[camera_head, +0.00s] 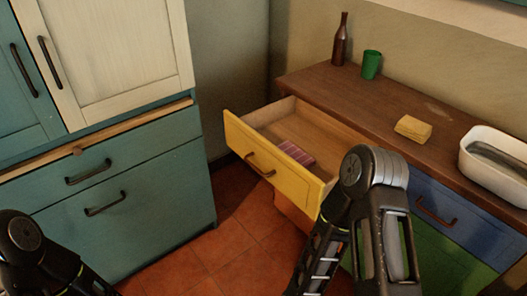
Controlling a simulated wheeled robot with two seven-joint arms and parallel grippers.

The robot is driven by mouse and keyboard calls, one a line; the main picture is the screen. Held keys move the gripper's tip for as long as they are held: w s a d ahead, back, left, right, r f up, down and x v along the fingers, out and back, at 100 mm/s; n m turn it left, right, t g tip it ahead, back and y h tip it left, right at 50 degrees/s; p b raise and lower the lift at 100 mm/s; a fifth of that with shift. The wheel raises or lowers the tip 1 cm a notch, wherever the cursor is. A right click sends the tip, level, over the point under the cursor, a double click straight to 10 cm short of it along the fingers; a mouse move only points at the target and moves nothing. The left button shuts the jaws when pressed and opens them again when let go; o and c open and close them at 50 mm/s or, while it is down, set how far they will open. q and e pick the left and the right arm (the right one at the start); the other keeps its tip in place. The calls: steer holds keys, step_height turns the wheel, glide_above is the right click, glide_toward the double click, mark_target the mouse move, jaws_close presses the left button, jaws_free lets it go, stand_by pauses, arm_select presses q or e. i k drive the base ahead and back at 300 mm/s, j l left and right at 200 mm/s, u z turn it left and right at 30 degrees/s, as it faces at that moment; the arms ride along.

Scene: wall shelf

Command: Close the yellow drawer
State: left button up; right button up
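The yellow drawer (269,169) is pulled well out of the wooden-topped counter, and its front with a dark handle (260,165) faces left toward the floor. A pink and purple checked item (297,152) lies inside it. The drawer's near right corner is close to my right arm in the picture, and I cannot tell whether they touch. My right arm's joint and links rise from the bottom, but its gripper is out of view. Only part of my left arm shows at the bottom left, and its gripper is out of view.
The counter (400,100) holds a brown bottle (341,42), a green cup (371,65), a yellow block (413,129) and a white basin (483,176). Blue (432,207) and green (430,262) fronts sit below. A teal cabinet (130,190) stands left; tiled floor (222,245) lies between.

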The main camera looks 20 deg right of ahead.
mark_target(255, 136)
steer(key=i+l, duration=0.2)
steer(key=l, duration=0.15)
steer(key=i+l, duration=0.35)
steer(key=l, duration=0.3)
